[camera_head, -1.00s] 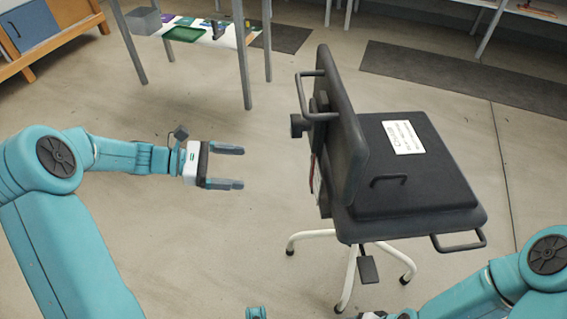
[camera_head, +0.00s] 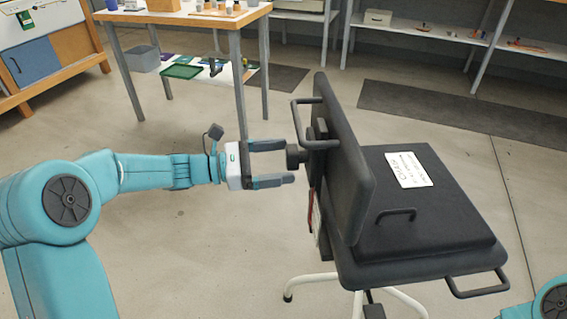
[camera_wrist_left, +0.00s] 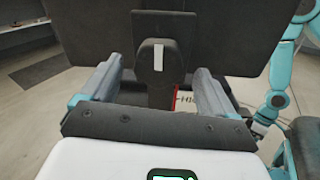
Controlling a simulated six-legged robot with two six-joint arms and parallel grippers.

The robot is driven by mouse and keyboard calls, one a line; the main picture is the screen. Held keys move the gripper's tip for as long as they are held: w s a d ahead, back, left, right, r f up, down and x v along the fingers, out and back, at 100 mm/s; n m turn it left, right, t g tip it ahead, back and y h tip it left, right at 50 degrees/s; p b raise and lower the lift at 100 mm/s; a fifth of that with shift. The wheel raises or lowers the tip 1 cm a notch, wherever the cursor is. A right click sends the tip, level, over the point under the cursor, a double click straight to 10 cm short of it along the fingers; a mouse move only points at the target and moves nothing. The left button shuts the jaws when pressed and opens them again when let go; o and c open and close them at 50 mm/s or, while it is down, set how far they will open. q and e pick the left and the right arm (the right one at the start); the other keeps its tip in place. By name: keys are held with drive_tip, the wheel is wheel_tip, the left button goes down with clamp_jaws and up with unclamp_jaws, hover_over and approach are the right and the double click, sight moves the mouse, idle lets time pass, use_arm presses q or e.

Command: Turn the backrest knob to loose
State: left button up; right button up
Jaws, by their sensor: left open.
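The backrest knob (camera_head: 295,156) is a dark knob on the rear of the chair's backrest (camera_head: 345,150). In the left wrist view the knob (camera_wrist_left: 158,80) carries a white upright mark (camera_wrist_left: 158,57). My left gripper (camera_head: 287,163) is open, with its fingertips level with the knob, one on each side. In the left wrist view the gripper (camera_wrist_left: 158,90) shows the knob between its two fingers, with a gap on both sides. The dark chair seat (camera_head: 455,215) bears a white label (camera_head: 408,170). My right gripper does not show clearly.
A dark handle bar (camera_head: 298,120) sticks out from the backrest just above the knob. A red strip (camera_head: 310,212) hangs below it. The floor left of the chair is clear.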

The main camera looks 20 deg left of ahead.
use_arm(q)
drive_tip(key=shift+w+d, duration=0.4)
drive_tip(key=shift+d, duration=0.2)
drive_tip(key=c, duration=1.1)
drive_tip(key=shift+o, duration=0.2)
drive_tip(key=shift+r+n+g+p, duration=0.15)
drive_tip(key=shift+n+g+p, duration=0.2)
drive_tip(key=shift+n+p, duration=3.8)
drive_tip(key=shift+r+n+g+p, duration=0.1)
drive_tip(key=shift+n+g+p, duration=0.2)
drive_tip(key=shift+n+p, duration=3.8)
drive_tip(key=shift+r+n+g+p, duration=0.15)
drive_tip(key=shift+n+g+p, duration=0.2)
drive_tip(key=shift+n+p, duration=3.75)
drive_tip(key=m+p, duration=0.2)
drive_tip(key=shift+p, duration=0.3)
